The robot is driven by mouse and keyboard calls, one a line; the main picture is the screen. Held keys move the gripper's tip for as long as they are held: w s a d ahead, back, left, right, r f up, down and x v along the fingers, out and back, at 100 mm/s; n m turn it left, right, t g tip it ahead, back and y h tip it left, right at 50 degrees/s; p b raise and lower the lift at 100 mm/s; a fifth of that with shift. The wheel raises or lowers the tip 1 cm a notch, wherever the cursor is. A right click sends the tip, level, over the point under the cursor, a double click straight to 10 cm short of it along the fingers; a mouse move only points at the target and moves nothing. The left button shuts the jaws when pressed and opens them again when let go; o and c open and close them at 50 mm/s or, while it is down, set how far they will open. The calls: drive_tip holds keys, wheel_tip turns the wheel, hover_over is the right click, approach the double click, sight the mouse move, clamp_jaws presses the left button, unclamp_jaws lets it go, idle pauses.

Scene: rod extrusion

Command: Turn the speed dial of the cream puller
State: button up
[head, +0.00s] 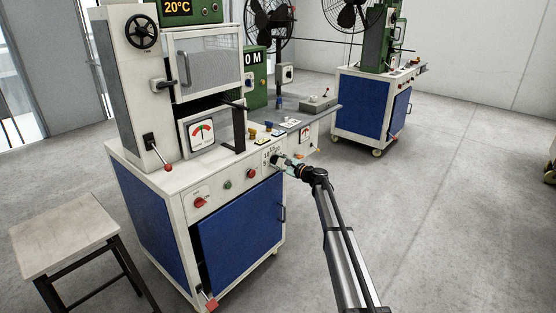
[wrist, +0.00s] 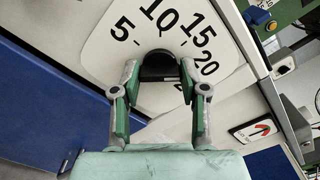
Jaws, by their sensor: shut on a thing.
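The cream puller (head: 150,180) has a white front panel above blue doors. Its speed dial (wrist: 160,66) is a black knob on a white scale plate (wrist: 105,55) marked 5, 10, 15, 20 in the wrist view. My gripper (wrist: 159,75) is shut on the dial, with one green-padded finger on each side of it. In the head view my gripper (head: 284,162) meets the front panel at the scale plate (head: 267,155), and the dial itself is hidden. The dial's pointer mark cannot be made out.
A red switch (head: 200,202) and small buttons sit left of the dial on the same panel. A gauge (head: 305,135) is to its right. A stool (head: 70,235) stands at left, and a second machine (head: 362,105) stands behind.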

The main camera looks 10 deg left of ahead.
drive_tip(key=shift+w+a+m, duration=0.1)
drive_tip(key=shift+m, duration=0.2)
drive_tip(key=o, duration=1.1)
drive_tip(key=shift+o, duration=0.2)
drive_tip(key=v, duration=1.2)
